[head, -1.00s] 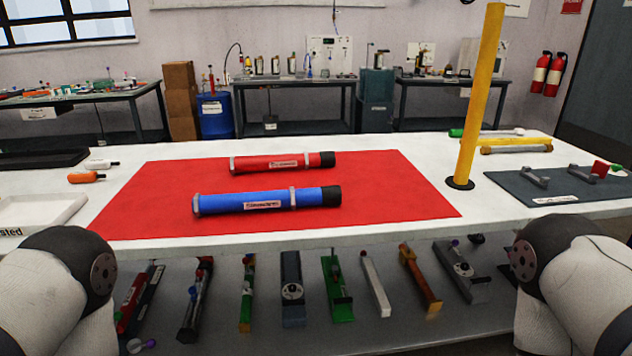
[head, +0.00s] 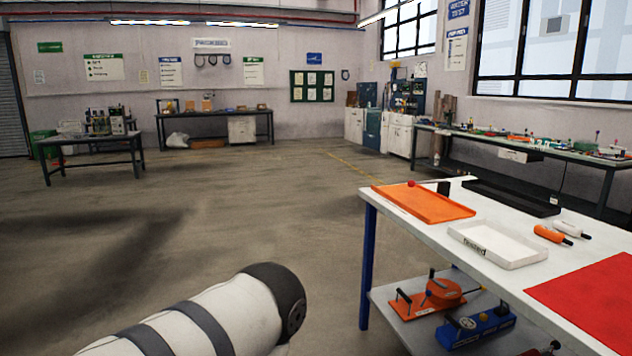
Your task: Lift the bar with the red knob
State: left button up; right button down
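No bar with a red knob can be made out clearly in the head view. A small red ball (head: 411,183) shows at the back edge of the orange tray (head: 430,207) on the white table; I cannot tell what it belongs to. On the lower shelf, an orange device (head: 440,293) with a dark upright handle and a blue device (head: 478,325) stand near the table's left end. Part of my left arm shows at the bottom, but its gripper is out of frame. My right gripper is also out of frame.
The white table (head: 385,204) stands at the right, with a white tray (head: 497,243), a black tray (head: 512,197) and a red mat (head: 590,300) on it. A blue leg (head: 368,268) holds its near-left corner. The floor (head: 230,215) to the left is open.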

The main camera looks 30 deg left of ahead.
aim_at(412, 183)
jog(key=u, duration=0.35)
jog(key=i+j, duration=0.1)
jog(key=i, duration=0.45)
jog(key=i+j, duration=0.1)
jog(key=i, duration=0.45)
jog(key=u, duration=0.05)
